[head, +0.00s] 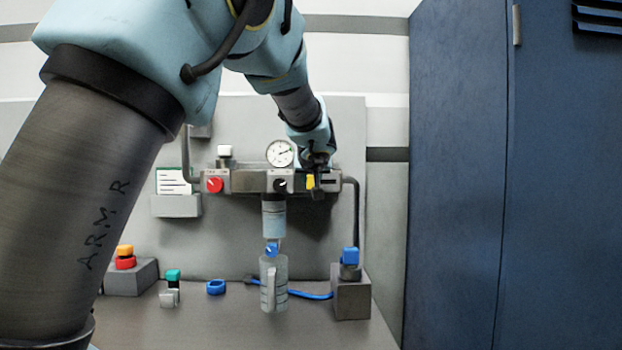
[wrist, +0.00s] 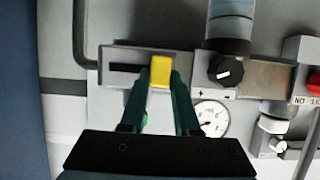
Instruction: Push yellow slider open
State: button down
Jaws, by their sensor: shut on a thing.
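The yellow slider (head: 310,182) sits on the front of a grey valve block, right of the black knob in the head view. In the wrist view, which is turned over, the slider (wrist: 161,71) is at the right end of a dark slot (wrist: 125,68). My gripper (head: 318,163) reaches it from above in the head view. In the wrist view my gripper's dark green fingers (wrist: 161,80) are closed on both sides of the slider. The fingertips partly hide its edges.
A black knob (wrist: 225,70) is close beside the slider. A pressure gauge (head: 280,153), a red knob (head: 214,185) and a clear bottle (head: 273,283) are nearby. A blue cabinet (head: 510,180) stands further right.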

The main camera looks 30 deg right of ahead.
aim_at(327, 182)
dwell(0.9)
jog(key=d, duration=0.1)
jog(key=s+d+b, duration=0.1)
jog(key=d, duration=0.1)
jog(key=shift+s+d, duration=0.2)
jog(key=shift+s, duration=0.05)
jog(key=shift+s+d, duration=0.25)
jog(key=shift+d, duration=0.05)
jog(key=c, duration=0.6)
grip_release()
jog(key=shift+c, duration=0.2)
jog(key=b+v, duration=0.4)
jog(key=v, duration=0.6)
jog(key=shift+s+a+b, duration=0.2)
jog(key=shift+s+b, duration=0.1)
jog(key=shift+b, duration=0.1)
jog(key=shift+r, duration=0.1)
